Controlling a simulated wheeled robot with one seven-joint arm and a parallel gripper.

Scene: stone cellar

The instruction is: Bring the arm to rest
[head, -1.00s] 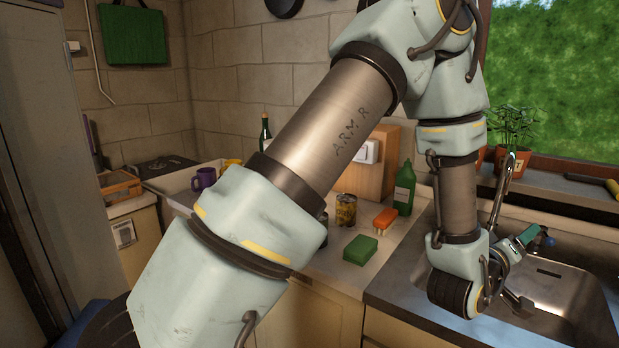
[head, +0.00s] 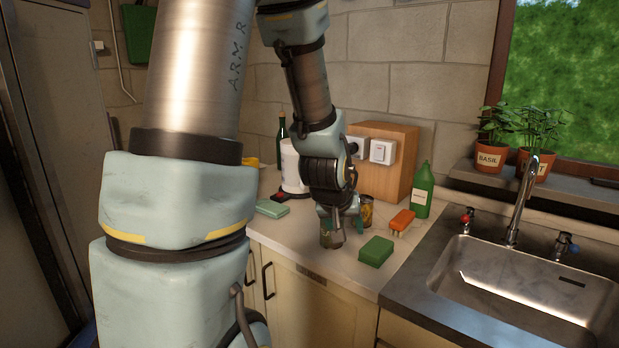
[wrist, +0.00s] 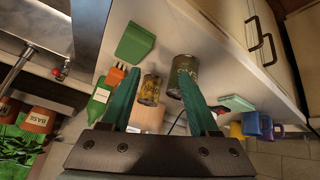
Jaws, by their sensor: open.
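My gripper (head: 345,214) hangs low over the worktop left of the sink in the head view. Its green fingers are spread apart in the wrist view (wrist: 158,80), and nothing is held. A dark can (head: 331,239) stands just by the fingers in the head view; the wrist view shows it (wrist: 184,70) partly behind the right finger. A yellow-labelled can (head: 367,213) stands close by on the right, partly hidden by the gripper. It appears between the fingers in the wrist view (wrist: 150,90). I cannot tell whether the fingers touch either can.
A green sponge (head: 376,251), an orange brush (head: 402,222) and a green bottle (head: 422,190) stand right of the gripper. A wooden box (head: 398,154) with sockets stands behind. The sink (head: 530,290) is empty and clear.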

